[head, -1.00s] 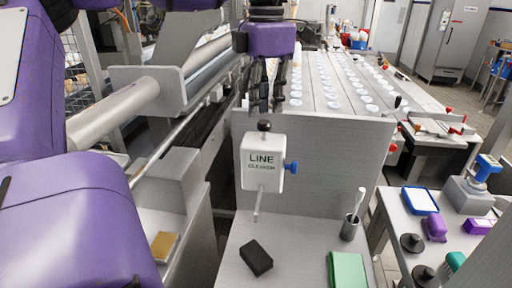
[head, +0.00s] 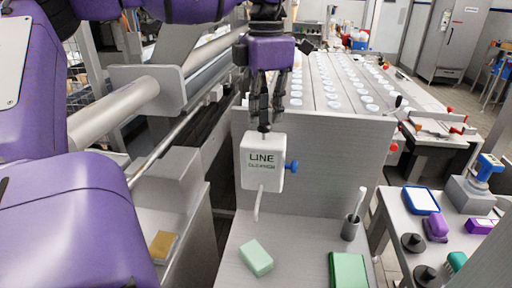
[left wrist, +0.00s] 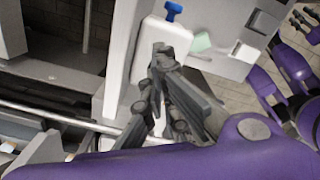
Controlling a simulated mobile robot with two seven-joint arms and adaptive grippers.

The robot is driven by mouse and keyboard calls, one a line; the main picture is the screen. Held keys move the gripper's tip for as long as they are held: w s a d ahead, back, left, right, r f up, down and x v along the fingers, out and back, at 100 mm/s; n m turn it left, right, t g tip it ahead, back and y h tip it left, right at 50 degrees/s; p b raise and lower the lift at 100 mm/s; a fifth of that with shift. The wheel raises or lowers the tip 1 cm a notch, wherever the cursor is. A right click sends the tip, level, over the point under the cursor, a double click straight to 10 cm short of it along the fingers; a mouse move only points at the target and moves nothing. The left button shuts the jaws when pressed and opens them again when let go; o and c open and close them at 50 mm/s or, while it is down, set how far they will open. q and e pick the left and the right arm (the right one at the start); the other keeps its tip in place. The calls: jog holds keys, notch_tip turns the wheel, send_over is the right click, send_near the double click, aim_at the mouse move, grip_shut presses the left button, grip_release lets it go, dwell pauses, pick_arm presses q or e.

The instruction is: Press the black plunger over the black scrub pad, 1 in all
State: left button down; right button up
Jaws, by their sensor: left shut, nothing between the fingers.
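In the head view the white LINE CLEANER dispenser (head: 262,162) hangs on the grey panel, with a blue knob on its right and a thin spout below. My left gripper (head: 264,126) is shut and empty, fingers pointing down, its tips at the dispenser's top. They hide most of the black plunger there. The scrub pad (head: 256,258) lies on the grey shelf below the spout and now looks pale green, not black. The left wrist view shows the gripper (left wrist: 161,50) against the dispenser (left wrist: 168,36), and the pad (left wrist: 201,42) beyond. My right gripper cannot be made out clearly.
A green block (head: 347,270) and a grey cup (head: 350,229) with a white brush stand right of the pad. A side table at the right holds a blue-rimmed tray (head: 421,200), purple items and black knobs. A yellow-brown block (head: 163,246) lies left.

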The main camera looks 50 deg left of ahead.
pick_arm(q)
jog(key=shift+f, duration=0.45)
jog(key=shift+s, duration=0.1)
jog(key=shift+r, duration=0.9)
jog(key=shift+r+p, duration=0.3)
jog(key=shift+r, duration=0.55)
pick_arm(e)
jog(key=shift+w+r, duration=0.15)
jog(key=shift+r, duration=0.2)
jog(key=shift+w, duration=0.2)
